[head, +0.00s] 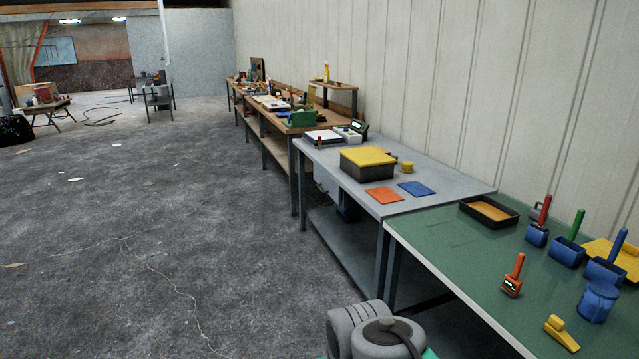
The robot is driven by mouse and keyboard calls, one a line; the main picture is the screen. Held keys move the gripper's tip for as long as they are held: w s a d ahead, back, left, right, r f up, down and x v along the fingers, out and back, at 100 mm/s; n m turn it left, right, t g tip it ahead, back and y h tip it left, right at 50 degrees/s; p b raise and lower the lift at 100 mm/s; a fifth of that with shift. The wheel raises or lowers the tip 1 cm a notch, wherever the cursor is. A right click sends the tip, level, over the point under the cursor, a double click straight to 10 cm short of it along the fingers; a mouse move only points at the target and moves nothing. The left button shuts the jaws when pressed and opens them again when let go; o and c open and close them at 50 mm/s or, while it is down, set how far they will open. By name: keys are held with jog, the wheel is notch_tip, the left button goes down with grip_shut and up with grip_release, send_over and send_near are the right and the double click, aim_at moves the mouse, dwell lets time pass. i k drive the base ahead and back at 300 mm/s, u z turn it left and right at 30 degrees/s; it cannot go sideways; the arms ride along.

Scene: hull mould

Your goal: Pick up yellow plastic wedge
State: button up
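A small yellow wedge-shaped piece (561,335) lies on the green tabletop (450,250) at the lower right, near the table's front edge. It looks like the yellow plastic wedge. Nothing touches it. My gripper is not in view. Only a grey rounded part of my own arm shows at the bottom centre, left of the green table and apart from the wedge.
Near the wedge stand a blue container (598,301) and an orange-handled tool (513,276). Blue scoops, a black tray (489,211) and a yellow tray (612,256) stand behind. A grey table (440,196) adjoins at the back. The floor at left is open.

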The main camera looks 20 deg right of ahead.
aim_at(554, 326)
jog(key=z, duration=0.85)
jog(key=i, duration=1.2)
jog(key=z, duration=0.85)
